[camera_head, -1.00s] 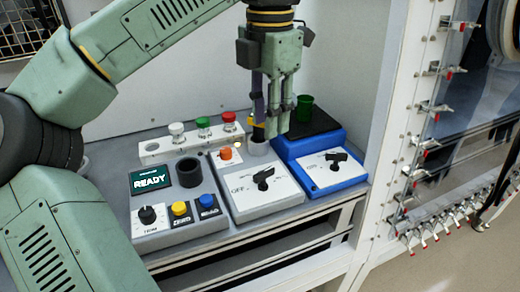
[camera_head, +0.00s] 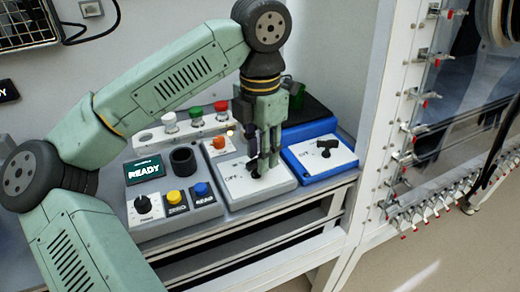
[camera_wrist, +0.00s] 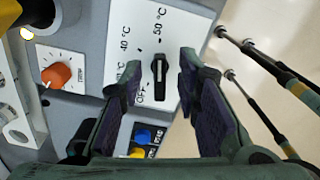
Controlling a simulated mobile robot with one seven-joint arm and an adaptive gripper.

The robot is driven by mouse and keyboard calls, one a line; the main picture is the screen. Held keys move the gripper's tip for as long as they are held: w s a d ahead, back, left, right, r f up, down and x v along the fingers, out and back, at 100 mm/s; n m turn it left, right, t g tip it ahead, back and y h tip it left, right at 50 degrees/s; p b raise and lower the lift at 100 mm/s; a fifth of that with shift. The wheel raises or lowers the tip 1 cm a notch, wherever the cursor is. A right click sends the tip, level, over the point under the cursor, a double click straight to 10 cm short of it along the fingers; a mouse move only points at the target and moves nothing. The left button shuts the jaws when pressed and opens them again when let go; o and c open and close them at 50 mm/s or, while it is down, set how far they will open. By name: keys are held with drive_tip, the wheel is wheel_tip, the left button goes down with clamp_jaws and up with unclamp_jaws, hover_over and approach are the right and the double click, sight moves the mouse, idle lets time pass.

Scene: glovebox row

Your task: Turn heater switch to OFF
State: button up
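The heater switch is a black bar-shaped knob (camera_wrist: 159,80) on a white plate (camera_wrist: 178,40) marked OFF, 40 °C and 50 °C. In the wrist view the bar stands upright, its upper end toward the 50 °C side; OFF is printed at its lower left. My gripper (camera_wrist: 160,72) is open, one finger on each side of the knob, with a visible gap on both sides. In the head view my gripper (camera_head: 264,165) points down over the grey heater unit (camera_head: 284,184) and mostly hides the knob.
A blue unit (camera_head: 345,167) with a similar black knob (camera_head: 326,150) stands close on the right. An orange knob (camera_head: 218,146), a yellow button (camera_head: 176,198) and a blue button (camera_head: 202,190) are to the left. A rail with several coloured knobs lies behind.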

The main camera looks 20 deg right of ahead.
drive_tip(key=shift+c, duration=0.4)
clamp_jaws()
drive_tip(key=shift+n, duration=0.3)
drive_tip(key=n+b, duration=0.2)
drive_tip(key=shift+w+a+f+n, duration=0.1)
drive_tip(key=shift+w+n, duration=0.05)
drive_tip(key=shift+n, duration=0.15)
drive_tip(key=shift+w+a+n+b, duration=0.15)
drive_tip(key=shift+n+b, duration=0.85)
drive_tip(key=shift+n, duration=1)
